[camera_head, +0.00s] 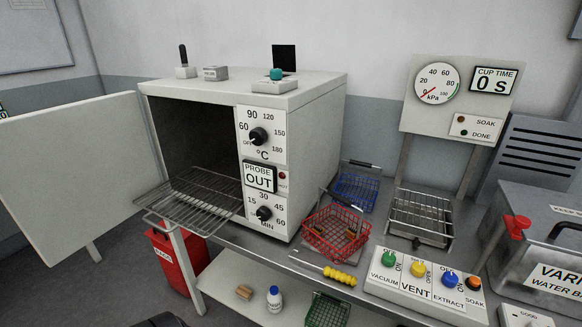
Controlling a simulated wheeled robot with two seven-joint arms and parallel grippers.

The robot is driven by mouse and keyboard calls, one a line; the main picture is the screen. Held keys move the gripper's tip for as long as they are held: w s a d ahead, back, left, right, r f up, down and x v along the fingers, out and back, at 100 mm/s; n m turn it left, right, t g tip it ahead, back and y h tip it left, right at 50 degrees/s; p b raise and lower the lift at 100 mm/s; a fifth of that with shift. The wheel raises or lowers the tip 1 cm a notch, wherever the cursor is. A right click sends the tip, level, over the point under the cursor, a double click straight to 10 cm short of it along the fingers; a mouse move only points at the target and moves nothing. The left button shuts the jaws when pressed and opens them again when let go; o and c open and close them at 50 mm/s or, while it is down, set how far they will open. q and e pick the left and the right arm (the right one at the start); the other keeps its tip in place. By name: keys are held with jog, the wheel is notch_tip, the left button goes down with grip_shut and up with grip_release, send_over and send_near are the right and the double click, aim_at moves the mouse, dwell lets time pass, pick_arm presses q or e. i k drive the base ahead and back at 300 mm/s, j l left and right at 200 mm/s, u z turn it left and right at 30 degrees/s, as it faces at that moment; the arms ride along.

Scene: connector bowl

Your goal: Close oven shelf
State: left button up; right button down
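The oven (300,98) is a white box on the bench, with dials and a probe display reading "OUT" on its front. Its door (75,170) stands wide open to the left. The wire oven shelf (195,200) is pulled partly out of the dark cavity. Its front part sticks out past the oven front and its back part lies inside. The shelf looks empty. Neither of my grippers is in view.
A red wire basket (336,232) with small brown pieces and a blue basket (356,190) stand right of the oven. A yellow-handled tool (338,275) lies in front. A control panel (425,285) is further right. A red bin (175,262) stands below the shelf.

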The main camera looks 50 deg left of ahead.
aim_at(150, 213)
jog(key=u, duration=2.45)
